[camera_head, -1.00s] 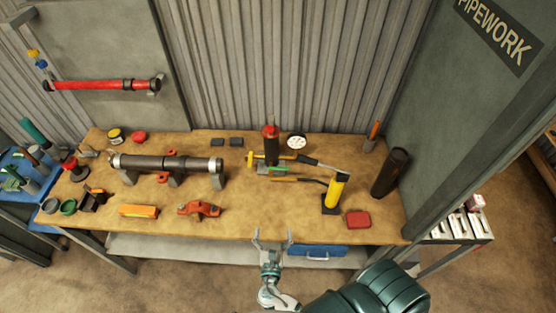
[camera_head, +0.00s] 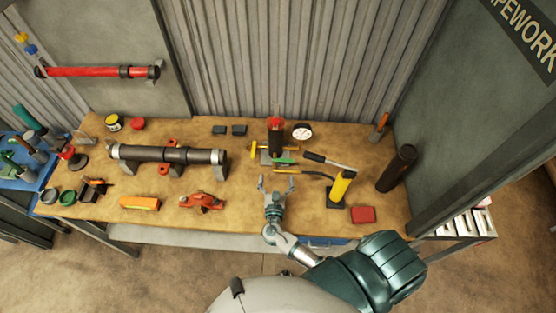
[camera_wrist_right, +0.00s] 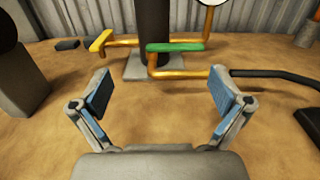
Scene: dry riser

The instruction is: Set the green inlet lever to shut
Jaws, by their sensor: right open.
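The green inlet lever (camera_wrist_right: 175,47) lies level, left to right, along the brass pipe in front of the dark riser post in the right wrist view. It also shows in the head view (camera_head: 283,161) as a small green bar. A yellow lever (camera_wrist_right: 100,40) sits to its left on the same pipework. My right gripper (camera_wrist_right: 160,92) is open and empty, its two padded fingers spread wide. In the wrist view the green lever appears beyond and between the fingertips, with no contact visible. In the head view the right gripper (camera_head: 276,180) is over the bench, just nearer than the lever. My left gripper is not seen.
The riser post with a red top (camera_head: 276,140) stands on the wooden bench (camera_head: 240,212), with a white gauge (camera_head: 302,132) beside it. A red clamp (camera_head: 203,202) lies to the left.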

